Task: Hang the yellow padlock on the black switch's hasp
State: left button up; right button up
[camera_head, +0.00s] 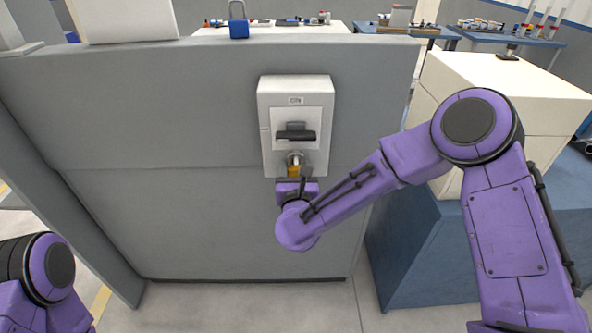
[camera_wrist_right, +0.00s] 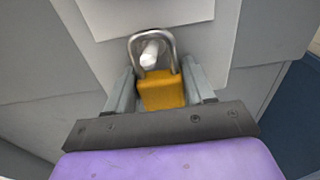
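The yellow padlock (camera_head: 293,171) is upright, at the lower part of the white switch box (camera_head: 294,95). The black switch handle (camera_head: 296,135) is horizontal above it. My right gripper (camera_head: 295,180) comes from below; in the right wrist view its fingers (camera_wrist_right: 160,92) press on both sides of the padlock's yellow body (camera_wrist_right: 162,93). The silver shackle points up. A pale, rounded peg-like part (camera_wrist_right: 150,54), seemingly the hasp, shows inside the shackle loop; whether the shackle is around it or only in front, I cannot tell. My left gripper is out of view.
A blue padlock (camera_head: 239,22) stands on the top edge of the grey panel (camera_head: 160,110). A white block on a blue base (camera_head: 425,255) stands to the right, behind my right arm. Tables with small items are at the back.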

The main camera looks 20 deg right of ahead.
jog(key=o, duration=0.5)
jog(key=shift+c, duration=0.2)
